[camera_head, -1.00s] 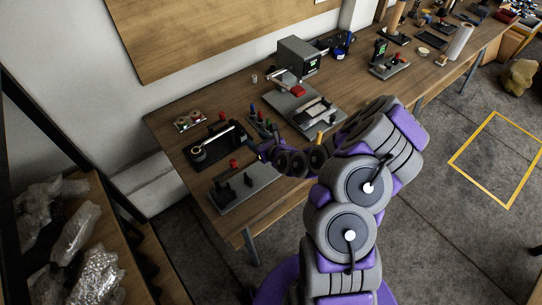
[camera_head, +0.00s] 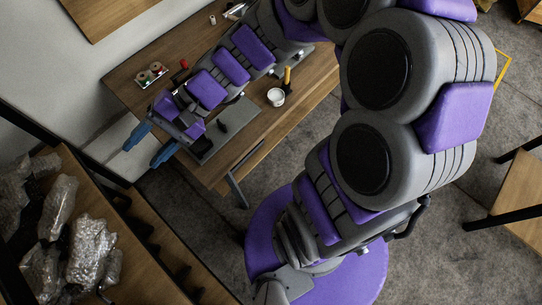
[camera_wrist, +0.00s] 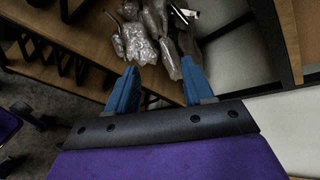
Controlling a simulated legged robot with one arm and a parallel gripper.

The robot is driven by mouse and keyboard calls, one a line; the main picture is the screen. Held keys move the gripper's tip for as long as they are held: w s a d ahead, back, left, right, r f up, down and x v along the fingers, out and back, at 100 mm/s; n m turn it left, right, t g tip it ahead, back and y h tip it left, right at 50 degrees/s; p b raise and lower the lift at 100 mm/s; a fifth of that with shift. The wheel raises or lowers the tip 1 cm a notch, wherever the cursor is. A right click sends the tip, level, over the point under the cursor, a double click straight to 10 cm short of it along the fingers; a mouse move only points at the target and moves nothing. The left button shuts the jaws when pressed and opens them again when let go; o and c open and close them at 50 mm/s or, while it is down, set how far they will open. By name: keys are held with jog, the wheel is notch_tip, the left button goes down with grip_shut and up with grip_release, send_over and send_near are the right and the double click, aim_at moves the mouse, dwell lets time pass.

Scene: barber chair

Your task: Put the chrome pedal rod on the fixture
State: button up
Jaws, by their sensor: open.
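My gripper (camera_head: 149,145) is open and empty. Its two blue fingers stand apart off the left end of the workbench. The wrist view also shows the open gripper (camera_wrist: 160,88), with only air between the fingers. A grey plate with a dark block (camera_head: 226,122), possibly the fixture, lies near the front edge of the workbench, partly covered by my arm. I cannot make out the chrome pedal rod in the head view, where my arm hides much of the bench. A small bright piece (camera_wrist: 184,12) lies beside the plastic bags in the wrist view; I cannot tell what it is.
The workbench (camera_head: 262,118) carries a white cup (camera_head: 276,97) and a small tray of spools (camera_head: 151,74). A wooden shelf (camera_head: 150,262) with clear plastic bags (camera_head: 88,245) stands at lower left, in front of my gripper. A wooden stool or table (camera_head: 515,195) stands at right.

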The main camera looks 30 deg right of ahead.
jog(key=s+d+f+n+g+h, duration=0.2)
jog(key=s+d+f+n+h, duration=0.15)
jog(key=s+d+h, duration=0.55)
jog(key=s+d+n+t+h, duration=0.1)
jog(key=s+d+h, duration=0.3)
jog(key=d, duration=0.8)
jog(key=shift+s+d+r+n+t, duration=0.25)
jog(key=shift+s+n+t, duration=0.15)
jog(key=shift+s, duration=0.2)
jog(key=shift+a, duration=0.15)
